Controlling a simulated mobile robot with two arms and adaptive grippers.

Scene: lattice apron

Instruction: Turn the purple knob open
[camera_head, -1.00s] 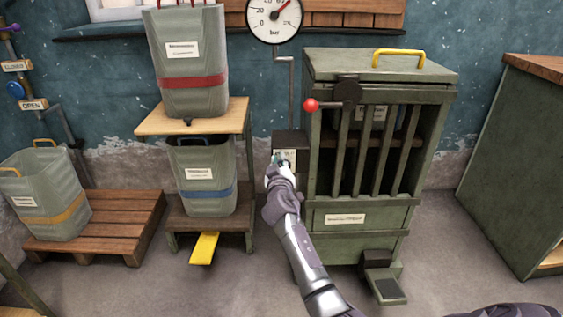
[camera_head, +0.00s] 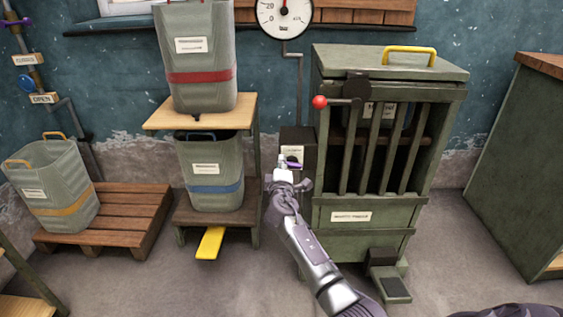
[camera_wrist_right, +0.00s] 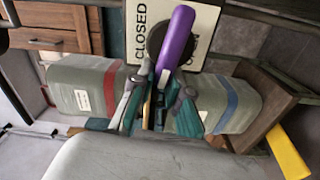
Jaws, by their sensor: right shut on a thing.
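The purple knob (camera_head: 294,165) is a long handle on the wall box beside the green cabinet. It lies roughly sideways in the head view. In the right wrist view the purple handle (camera_wrist_right: 177,38) slants from a dark round base in front of a plate reading CLOSED (camera_wrist_right: 138,28); the plate's other word is partly hidden. My right gripper (camera_head: 284,173) is at the knob, shut on it. Its fingers (camera_wrist_right: 158,88) close around the handle's lower end in the wrist view. My left gripper is not in view.
A green barred cabinet (camera_head: 345,241) with a red-tipped lever (camera_head: 319,102) stands just right of the knob. Bins (camera_head: 210,165) on a wooden stand are to the left, with a yellow pedal (camera_head: 210,243) below. A round gauge (camera_head: 272,30) hangs above.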

